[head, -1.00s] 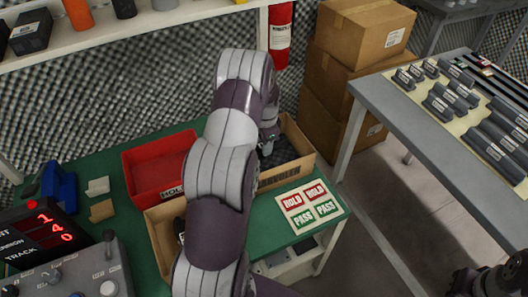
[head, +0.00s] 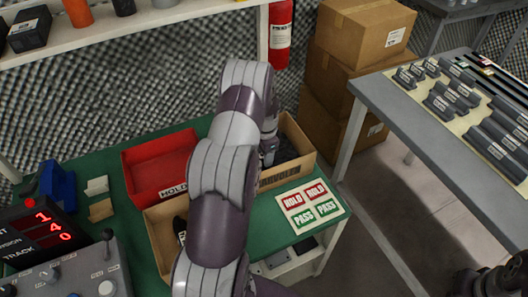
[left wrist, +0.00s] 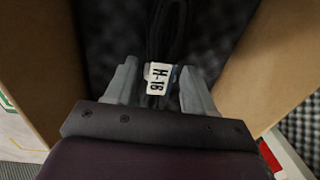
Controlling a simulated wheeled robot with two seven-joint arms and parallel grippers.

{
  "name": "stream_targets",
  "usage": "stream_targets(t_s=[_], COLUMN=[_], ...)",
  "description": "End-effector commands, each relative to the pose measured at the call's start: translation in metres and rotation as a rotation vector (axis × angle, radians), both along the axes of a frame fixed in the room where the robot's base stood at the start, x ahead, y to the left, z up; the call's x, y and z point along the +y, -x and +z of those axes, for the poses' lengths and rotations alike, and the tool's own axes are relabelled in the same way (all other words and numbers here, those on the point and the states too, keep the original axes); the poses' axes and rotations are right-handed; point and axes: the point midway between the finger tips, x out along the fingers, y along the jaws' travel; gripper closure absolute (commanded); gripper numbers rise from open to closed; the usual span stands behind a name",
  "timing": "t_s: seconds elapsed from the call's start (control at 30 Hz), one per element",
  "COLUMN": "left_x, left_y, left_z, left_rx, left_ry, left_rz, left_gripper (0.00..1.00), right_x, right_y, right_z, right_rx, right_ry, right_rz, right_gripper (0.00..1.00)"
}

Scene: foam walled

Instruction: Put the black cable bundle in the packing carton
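The packing carton (head: 304,137) is an open brown cardboard box on the green bench. In the left wrist view, the black cable bundle (left wrist: 170,25) with a white H-16 tag lies between cardboard walls. My left gripper (left wrist: 158,75) has its fingers apart on either side of the tag, with gaps visible. A dark part at the bottom right corner (head: 492,282) seems to be my right gripper; its fingers are unclear.
A red HOLD bin (head: 160,165) stands left of the carton. A control box (head: 75,275) stands at front left.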

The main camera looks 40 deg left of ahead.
Motion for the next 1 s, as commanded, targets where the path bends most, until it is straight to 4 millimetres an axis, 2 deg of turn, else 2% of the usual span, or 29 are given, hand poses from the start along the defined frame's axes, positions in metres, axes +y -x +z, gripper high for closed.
stream_targets(t_s=[0.27, 0.37, 0.47, 0.7, 0.8, 0.93, 1.0], left_x=[0.000, 0.000, 0.000, -0.004, -0.006, -0.009, -0.025], left_y=[0.000, 0.000, 0.000, 0.002, 0.003, 0.004, 0.007], left_z=[0.000, 0.008, 0.027, 0.094, 0.114, 0.129, 0.139], left_rx=[0.000, -0.001, -0.003, -0.004, -0.002, -0.001, -0.009], left_ry=[0.000, 0.000, -0.002, -0.002, -0.001, 0.000, 0.003], left_rz=[0.000, 0.000, 0.000, -0.001, -0.001, 0.001, 0.018], left_gripper=[0.35, 0.35, 0.35, 0.35, 0.35, 0.35, 0.35], right_x=[0.000, 0.000, 0.000, 0.000, 0.000, 0.000, 0.000], right_y=[0.000, 0.000, 0.000, 0.000, 0.000, 0.000, 0.000], right_z=[0.000, 0.004, 0.008, 0.015, 0.016, 0.017, 0.018], right_rx=[0.000, 0.000, 0.000, 0.000, 0.000, 0.000, 0.000], right_ry=[0.000, 0.000, 0.000, 0.000, 0.000, 0.000, 0.000], right_rz=[0.000, 0.000, 0.000, 0.000, 0.000, 0.000, 0.000], right_gripper=[1.00, 1.00, 1.00, 1.00, 1.00, 1.00, 1.00])
